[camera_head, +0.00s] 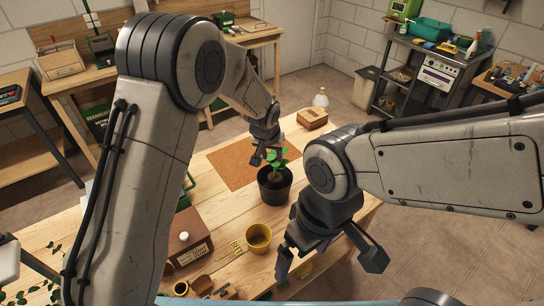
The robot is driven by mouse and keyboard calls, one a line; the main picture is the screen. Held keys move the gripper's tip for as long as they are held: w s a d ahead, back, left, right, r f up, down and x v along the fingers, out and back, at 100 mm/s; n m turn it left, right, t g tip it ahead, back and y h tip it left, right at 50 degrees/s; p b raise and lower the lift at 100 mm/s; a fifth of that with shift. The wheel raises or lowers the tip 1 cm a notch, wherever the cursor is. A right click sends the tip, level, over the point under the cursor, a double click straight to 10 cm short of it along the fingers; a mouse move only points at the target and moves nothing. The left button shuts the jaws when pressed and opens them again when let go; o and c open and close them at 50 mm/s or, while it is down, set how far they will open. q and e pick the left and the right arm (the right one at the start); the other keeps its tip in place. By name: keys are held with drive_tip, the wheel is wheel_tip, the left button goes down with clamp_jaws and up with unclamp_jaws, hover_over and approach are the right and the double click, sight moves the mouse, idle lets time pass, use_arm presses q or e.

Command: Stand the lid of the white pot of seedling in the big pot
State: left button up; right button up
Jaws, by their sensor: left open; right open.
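A black pot (275,191) with a green leafy plant (275,166) stands upright on the wooden table; it is the largest pot I see. My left gripper (266,158) is open just above the plant, partly overlapping its leaves; I cannot tell whether it touches them. My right gripper (328,265) is open and empty over the table's near right side, its fingers spread wide. I cannot make out a white pot of seedling or its lid; my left arm hides part of the table.
A cork mat (233,164) lies behind the black pot. A brown box (190,244) stands left of the yellow pot, with small pots nearer me. A small wooden box (312,118) and a pale bottle (320,100) stand at the far end. Bare wood shows around the yellow pot.

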use_arm(q)
drive_tip(key=s+d+r+m+g, duration=0.1)
drive_tip(key=s+r, duration=0.3)
drive_tip(key=s, duration=0.3)
drive_tip(key=s+r+m+g, duration=0.1)
drive_tip(key=s+r, duration=0.3)
drive_tip(key=s, duration=0.4)
drive_tip(key=s+a+r+m+g, duration=0.1)
drive_tip(key=s+a, duration=0.1)
drive_tip(key=s, duration=0.8)
drive_tip(key=s+a+r+m+g, duration=0.1)
drive_tip(key=s+a, duration=0.1)
drive_tip(key=s, duration=0.8)
drive_tip(key=shift+s+a+r+m, duration=0.3)
drive_tip(key=shift+s+a+m, duration=0.05)
drive_tip(key=shift+s+m, duration=0.05)
